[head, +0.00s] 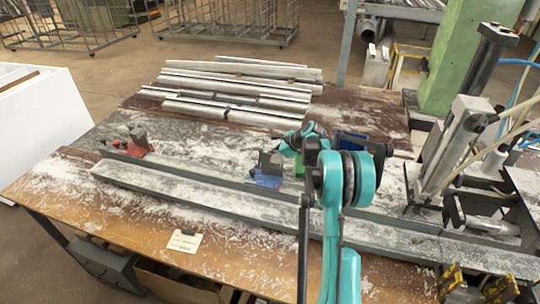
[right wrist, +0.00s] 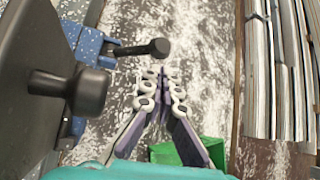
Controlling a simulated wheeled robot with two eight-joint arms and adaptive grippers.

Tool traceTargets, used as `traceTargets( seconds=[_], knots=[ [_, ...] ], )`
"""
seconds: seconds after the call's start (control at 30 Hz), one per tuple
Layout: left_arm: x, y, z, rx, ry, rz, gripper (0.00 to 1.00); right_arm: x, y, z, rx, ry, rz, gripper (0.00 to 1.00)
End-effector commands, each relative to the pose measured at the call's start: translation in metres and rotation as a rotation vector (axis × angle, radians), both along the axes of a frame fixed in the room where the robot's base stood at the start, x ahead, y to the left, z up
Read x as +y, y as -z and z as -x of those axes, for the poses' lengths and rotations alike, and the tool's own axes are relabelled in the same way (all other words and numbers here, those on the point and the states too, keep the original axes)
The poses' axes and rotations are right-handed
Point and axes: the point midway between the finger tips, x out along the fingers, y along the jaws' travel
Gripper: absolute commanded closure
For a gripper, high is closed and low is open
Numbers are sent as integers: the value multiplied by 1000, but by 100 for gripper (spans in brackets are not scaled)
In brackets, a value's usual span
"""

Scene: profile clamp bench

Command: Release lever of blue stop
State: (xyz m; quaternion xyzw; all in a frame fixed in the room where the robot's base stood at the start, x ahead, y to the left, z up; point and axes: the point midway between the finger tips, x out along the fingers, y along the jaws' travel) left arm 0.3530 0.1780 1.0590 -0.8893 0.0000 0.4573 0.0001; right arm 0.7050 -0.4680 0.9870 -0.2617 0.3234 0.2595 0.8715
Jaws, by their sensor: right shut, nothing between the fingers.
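The blue stop (head: 265,180) sits on the bench behind the long grey rail, with a dark grey block on it. In the right wrist view the speckled blue stop (right wrist: 88,45) is at the upper left, and its black lever (right wrist: 158,48) sticks out to the right, ending in a round knob. My right gripper (right wrist: 160,75) is shut and empty, its fingertips just short of the lever knob with a small gap visible. In the head view my right gripper (head: 279,134) is beside the stop, partly hidden by its own arm. My left gripper is not in view.
A red stop (head: 138,149) stands farther left. A green part (right wrist: 185,152) lies close under my right fingers. Several metal profiles (head: 235,90) lie at the back. A paper tag (head: 185,241) is on the front. A clamp cylinder (head: 458,140) stands at the right.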

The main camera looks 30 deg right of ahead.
Motion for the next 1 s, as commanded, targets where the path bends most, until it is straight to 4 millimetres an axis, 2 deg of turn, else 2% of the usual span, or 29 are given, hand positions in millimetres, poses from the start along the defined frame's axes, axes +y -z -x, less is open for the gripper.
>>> traceTargets(
  seconds=[0.4, 1.0],
  knots=[
    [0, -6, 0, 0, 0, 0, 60, 8, -12, 6, 0, 0, 0, 100],
    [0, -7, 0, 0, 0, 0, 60, 9, -14, 8, 1, -1, 0, 100]
  ],
)
